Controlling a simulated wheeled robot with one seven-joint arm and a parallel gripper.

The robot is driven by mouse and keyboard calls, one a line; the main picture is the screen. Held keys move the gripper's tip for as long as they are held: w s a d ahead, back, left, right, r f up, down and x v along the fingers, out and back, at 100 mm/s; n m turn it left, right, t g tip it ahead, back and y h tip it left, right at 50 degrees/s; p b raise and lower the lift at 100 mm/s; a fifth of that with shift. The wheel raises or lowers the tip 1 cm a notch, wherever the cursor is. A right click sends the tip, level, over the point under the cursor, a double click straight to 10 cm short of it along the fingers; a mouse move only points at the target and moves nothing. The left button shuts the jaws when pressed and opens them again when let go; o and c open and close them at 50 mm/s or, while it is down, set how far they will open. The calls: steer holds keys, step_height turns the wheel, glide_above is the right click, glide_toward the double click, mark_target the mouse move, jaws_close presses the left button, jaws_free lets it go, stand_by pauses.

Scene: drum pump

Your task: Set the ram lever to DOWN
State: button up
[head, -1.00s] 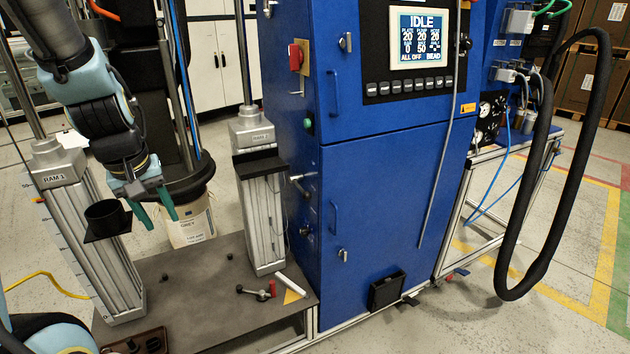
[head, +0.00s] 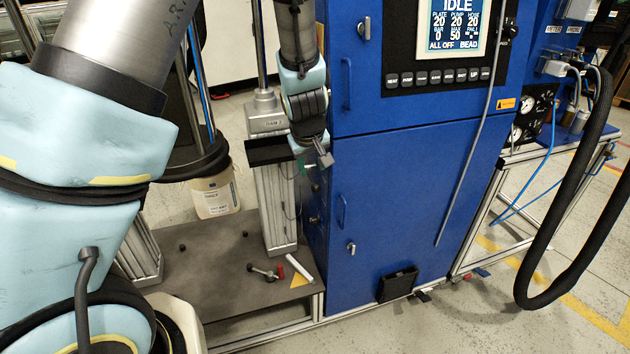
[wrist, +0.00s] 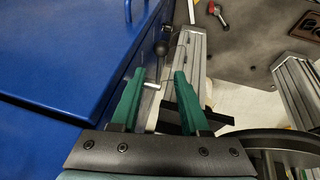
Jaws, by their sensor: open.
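The ram lever is on the left side face of the blue cabinet (head: 370,215). In the wrist view a short bright metal rod (wrist: 152,86), which looks like this lever, sticks out from that face and shows between my fingers. A dark round knob (wrist: 162,48) lies beyond the fingertips. In the head view my gripper and wrist hide the lever, so I cannot read its position. My gripper (wrist: 158,75) has green fingers and is open, one finger on each side of the rod. Contact cannot be told. The gripper also shows in the head view (head: 304,166).
A ram column (head: 277,205) with a black plate stands just left of my gripper. A white bucket (head: 213,195) is behind it. A red-handled valve (head: 267,272) lies on the dark base plate (head: 205,290). The screen (head: 456,28) reads IDLE. A thick black hose (head: 590,190) hangs at right.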

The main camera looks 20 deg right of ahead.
mark_target(313, 183)
steer(key=x, duration=0.7)
steer(key=shift+w+f, duration=0.1)
steer(key=shift+f, duration=0.1)
steer(key=shift+c, duration=0.2)
